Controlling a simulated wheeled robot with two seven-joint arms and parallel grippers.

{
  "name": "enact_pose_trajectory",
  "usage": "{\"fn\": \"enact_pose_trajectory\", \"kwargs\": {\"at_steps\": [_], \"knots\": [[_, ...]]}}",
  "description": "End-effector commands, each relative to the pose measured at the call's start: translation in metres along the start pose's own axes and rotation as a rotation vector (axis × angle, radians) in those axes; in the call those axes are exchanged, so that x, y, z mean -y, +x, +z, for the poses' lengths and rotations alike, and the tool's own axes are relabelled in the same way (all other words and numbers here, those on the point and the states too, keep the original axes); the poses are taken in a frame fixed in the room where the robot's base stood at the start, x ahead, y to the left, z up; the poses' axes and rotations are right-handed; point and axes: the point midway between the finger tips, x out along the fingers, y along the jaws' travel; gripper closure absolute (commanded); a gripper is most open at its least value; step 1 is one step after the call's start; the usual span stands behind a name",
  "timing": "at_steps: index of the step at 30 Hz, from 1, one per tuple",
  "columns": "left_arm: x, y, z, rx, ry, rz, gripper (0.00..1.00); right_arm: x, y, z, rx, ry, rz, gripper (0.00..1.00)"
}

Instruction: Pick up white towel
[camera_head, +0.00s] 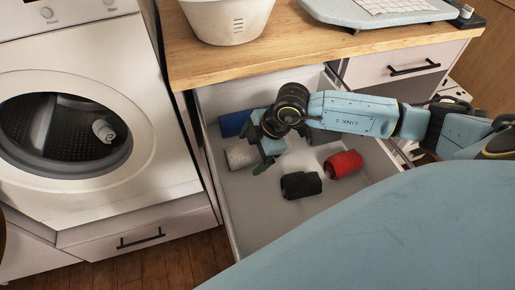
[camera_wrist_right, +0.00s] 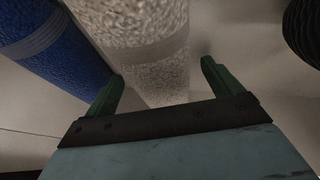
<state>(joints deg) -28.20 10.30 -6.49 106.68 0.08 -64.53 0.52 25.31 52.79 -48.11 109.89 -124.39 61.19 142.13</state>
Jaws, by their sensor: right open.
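The white towel (camera_head: 241,154) lies rolled up in the open drawer, beside a blue rolled towel. In the right wrist view the white towel (camera_wrist_right: 150,50) runs between the two green fingertips. My right gripper (camera_head: 261,158) reaches down into the drawer, partly covering the white towel in the head view. It also shows in the right wrist view (camera_wrist_right: 162,80), with its fingers apart on either side of the towel's near end. I cannot tell whether the fingers touch it. My left gripper is not in view.
A blue towel (camera_head: 233,122) lies close beside the white one, near the left finger. A black towel (camera_head: 301,185) and a red towel (camera_head: 343,164) lie to the right in the drawer (camera_head: 256,217). A wooden counter (camera_head: 300,50) overhangs the drawer's back. A washing machine (camera_head: 90,110) stands left.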

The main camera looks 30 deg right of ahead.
Motion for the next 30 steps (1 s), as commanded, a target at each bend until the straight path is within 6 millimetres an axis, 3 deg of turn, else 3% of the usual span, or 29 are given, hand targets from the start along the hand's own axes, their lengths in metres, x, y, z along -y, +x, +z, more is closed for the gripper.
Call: {"fn": "enact_pose_trajectory", "kwargs": {"at_steps": [11, 23, 30], "knots": [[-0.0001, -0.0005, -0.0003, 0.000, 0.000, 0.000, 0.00, 0.0006, 0.0019, 0.0009, 0.000, 0.000, 0.000, 0.09], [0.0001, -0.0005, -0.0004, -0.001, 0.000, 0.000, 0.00, 0.0007, 0.0019, 0.0008, 0.000, 0.000, 0.000, 0.59], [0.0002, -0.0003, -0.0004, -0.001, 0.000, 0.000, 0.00, 0.0004, 0.0014, 0.0005, 0.000, 0.000, 0.000, 0.59]]}}
